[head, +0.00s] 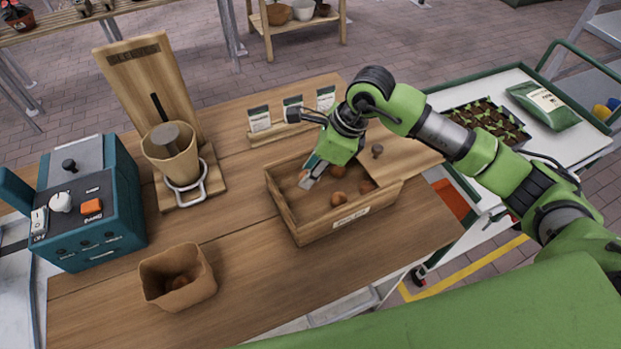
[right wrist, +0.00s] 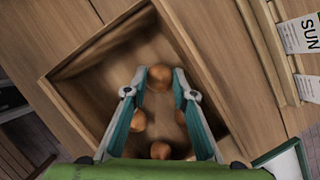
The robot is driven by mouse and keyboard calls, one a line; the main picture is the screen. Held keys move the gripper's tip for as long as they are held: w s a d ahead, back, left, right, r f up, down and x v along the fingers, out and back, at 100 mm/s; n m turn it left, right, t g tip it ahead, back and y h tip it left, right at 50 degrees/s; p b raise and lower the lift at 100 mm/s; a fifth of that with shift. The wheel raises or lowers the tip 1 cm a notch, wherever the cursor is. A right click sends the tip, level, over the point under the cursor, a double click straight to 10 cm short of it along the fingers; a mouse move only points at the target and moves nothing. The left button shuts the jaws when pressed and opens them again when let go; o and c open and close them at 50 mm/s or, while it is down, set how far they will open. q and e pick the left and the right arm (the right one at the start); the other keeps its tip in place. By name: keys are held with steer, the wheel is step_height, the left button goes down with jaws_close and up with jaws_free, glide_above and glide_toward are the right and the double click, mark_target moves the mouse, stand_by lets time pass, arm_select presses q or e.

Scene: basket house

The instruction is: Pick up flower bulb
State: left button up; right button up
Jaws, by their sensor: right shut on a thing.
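Several round brown flower bulbs lie in an open wooden box on the table; one bulb (head: 338,198) shows near the box's middle. My right gripper (head: 308,182) reaches down into the box (head: 322,229). In the right wrist view, the fingers of my right gripper (right wrist: 159,80) are shut on a flower bulb (right wrist: 160,77) at their tips. Another bulb (right wrist: 160,150) lies lower in that view, nearer the palm. In the head view the fingers mostly hide the held bulb. My left gripper is out of view.
A brown paper pot (head: 178,278) with dark contents stands at the front left. A teal machine (head: 92,205) and a wooden stand with a funnel (head: 172,155) are behind it. Seed packets (head: 260,119) stand behind the box. Bare tabletop lies between pot and box.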

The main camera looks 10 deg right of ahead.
steer(key=s+a+r+b, duration=0.3)
steer(key=s+r+b, duration=0.1)
steer(key=s+r, duration=0.6)
steer(key=s, duration=0.3)
steer(key=shift+s+a+r+b, duration=0.2)
steer(key=shift+s+r+b, duration=0.1)
steer(key=shift+r+b, duration=0.05)
